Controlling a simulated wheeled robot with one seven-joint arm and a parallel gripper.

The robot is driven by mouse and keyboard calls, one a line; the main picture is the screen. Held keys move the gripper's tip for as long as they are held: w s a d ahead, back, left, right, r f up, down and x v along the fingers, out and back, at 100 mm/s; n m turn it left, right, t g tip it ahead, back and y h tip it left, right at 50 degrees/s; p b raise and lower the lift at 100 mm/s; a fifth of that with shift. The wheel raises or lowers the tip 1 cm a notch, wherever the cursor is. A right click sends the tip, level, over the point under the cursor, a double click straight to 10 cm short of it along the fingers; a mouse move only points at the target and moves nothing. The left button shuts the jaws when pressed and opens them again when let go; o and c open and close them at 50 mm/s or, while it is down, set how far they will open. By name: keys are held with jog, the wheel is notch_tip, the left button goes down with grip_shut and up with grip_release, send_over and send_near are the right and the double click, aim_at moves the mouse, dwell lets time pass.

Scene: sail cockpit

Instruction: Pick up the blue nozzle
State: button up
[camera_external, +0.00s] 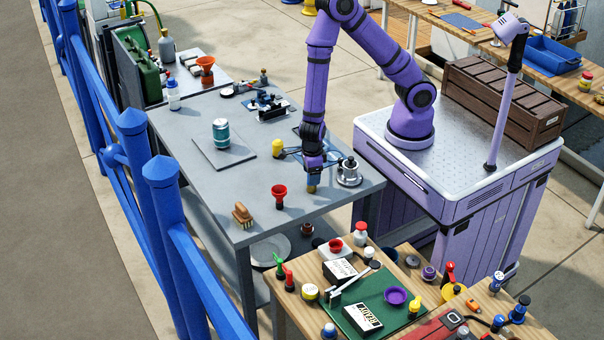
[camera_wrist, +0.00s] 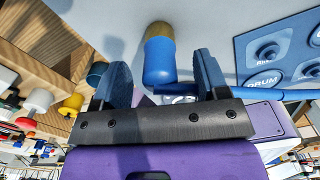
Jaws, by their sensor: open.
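The blue nozzle (camera_wrist: 158,62) has a blue body and a brass-coloured end. In the wrist view it sits between my two dark blue fingers, with a gap on each side. My gripper (camera_wrist: 161,72) is open around it. In the external view my gripper (camera_external: 313,166) points down over the grey table. The nozzle (camera_external: 312,187) shows just below it, brass end toward the tabletop; its upper part is partly hidden by the fingers.
A silver flanged part (camera_external: 349,173) stands close to the right of my gripper. A yellow item (camera_external: 277,147) and a blue panel (camera_external: 312,153) lie behind. The table's front edge is near.

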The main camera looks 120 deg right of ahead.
jog(key=shift+f, duration=1.05)
jog(key=c, duration=1.1)
jog(key=shift+r, duration=0.2)
